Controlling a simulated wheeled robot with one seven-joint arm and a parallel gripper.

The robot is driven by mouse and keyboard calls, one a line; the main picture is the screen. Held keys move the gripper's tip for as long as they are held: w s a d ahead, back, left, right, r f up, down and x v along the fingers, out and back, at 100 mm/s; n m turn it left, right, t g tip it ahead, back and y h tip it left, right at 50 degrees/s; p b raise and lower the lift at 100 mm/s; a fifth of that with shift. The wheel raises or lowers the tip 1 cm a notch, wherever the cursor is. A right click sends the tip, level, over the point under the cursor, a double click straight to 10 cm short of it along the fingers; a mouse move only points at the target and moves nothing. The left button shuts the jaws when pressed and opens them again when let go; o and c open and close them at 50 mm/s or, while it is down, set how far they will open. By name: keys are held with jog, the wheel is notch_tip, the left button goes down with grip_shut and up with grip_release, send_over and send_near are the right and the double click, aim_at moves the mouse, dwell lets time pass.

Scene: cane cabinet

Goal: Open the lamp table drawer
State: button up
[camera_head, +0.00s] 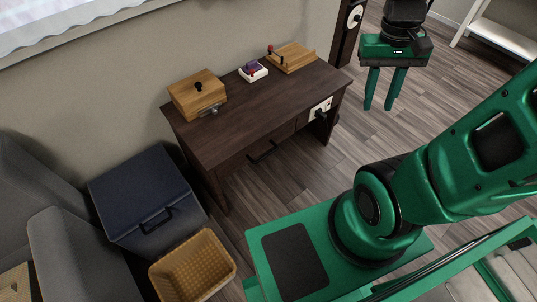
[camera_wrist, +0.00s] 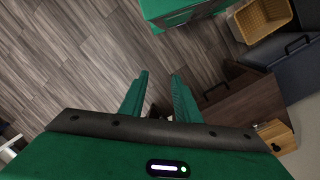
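The lamp table (camera_head: 238,125) is a dark brown wooden table against the wall, left of centre in the head view. Its drawer front has a dark bar handle (camera_head: 262,152) and looks shut. In the wrist view the table (camera_wrist: 250,103) is at the right, with the handle (camera_wrist: 216,90) on its front. My gripper (camera_head: 380,106) is raised to the right of the table, fingers pointing down, apart from the handle. In the wrist view its two fingers (camera_wrist: 159,74) are spread with nothing between them.
On the table stand a wooden box (camera_head: 196,94), a small white switch box (camera_head: 253,71) and a wooden block with a lever (camera_head: 292,57). A white outlet box (camera_head: 320,108) is on its right side. A dark blue cabinet (camera_head: 145,197) and wicker basket (camera_head: 192,268) stand left. Floor before the table is open.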

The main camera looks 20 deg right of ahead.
jog(key=w+a+f+n+g+h, duration=0.1)
jog(key=w+a+f+n+h, duration=0.1)
jog(key=w+f, duration=0.3)
jog(key=w+a+f+n+g+h, duration=0.1)
jog(key=w+a+f, duration=0.15)
jog(key=w, duration=0.55)
jog(key=n+t+h, duration=0.5)
jog(key=n+h, duration=0.3)
send_over(268, 154)
jog(key=s+a, duration=0.2)
jog(key=s, duration=0.1)
notch_tip(268, 154, down, 24)
jog(key=s+a+f+n+t, duration=0.1)
jog(key=a+f+n+t, duration=0.25)
jog(key=f, duration=0.45)
jog(key=s+a+f+n+t, duration=0.2)
jog(key=f+n+t, duration=0.25)
jog(key=f, duration=0.35)
jog(key=shift+h, duration=0.3)
jog(key=x, duration=1)
jog(key=shift+w, duration=0.1)
grip_shut()
